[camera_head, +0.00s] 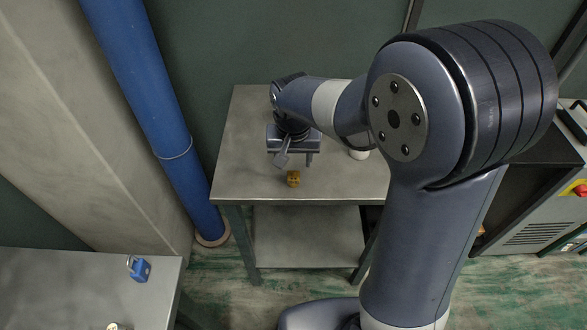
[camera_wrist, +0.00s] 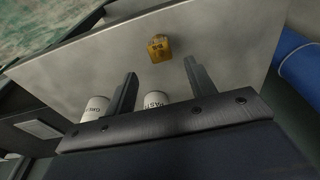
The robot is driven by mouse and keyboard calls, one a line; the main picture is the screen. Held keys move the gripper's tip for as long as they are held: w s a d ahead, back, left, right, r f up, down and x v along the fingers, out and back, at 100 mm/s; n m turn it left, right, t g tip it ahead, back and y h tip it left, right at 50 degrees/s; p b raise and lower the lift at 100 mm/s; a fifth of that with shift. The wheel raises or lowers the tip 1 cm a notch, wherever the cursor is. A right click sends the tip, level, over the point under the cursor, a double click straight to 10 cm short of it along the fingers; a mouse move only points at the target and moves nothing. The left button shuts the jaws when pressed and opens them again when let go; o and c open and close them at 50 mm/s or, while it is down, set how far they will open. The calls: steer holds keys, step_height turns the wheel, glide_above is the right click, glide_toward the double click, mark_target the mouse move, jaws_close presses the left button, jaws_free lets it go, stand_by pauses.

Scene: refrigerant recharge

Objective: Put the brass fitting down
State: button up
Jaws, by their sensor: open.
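The brass fitting (camera_head: 293,178) rests on the grey metal table (camera_head: 340,184), near its front edge. It also shows in the wrist view (camera_wrist: 159,48), beyond the fingertips and apart from them. My gripper (camera_head: 296,161) is over the table, just behind the fitting in the head view. In the wrist view my gripper (camera_wrist: 161,68) has its two fingers spread wide with nothing held between them.
Two white labelled containers, one at left (camera_wrist: 95,107) and one in the middle (camera_wrist: 154,99), stand near the fingers. A blue pipe (camera_head: 150,90) rises left of the table. A blue padlock (camera_head: 139,268) lies on another table at lower left.

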steer(key=r, duration=0.4)
steer(key=shift+s, duration=0.35)
steer(key=shift+o, duration=0.6)
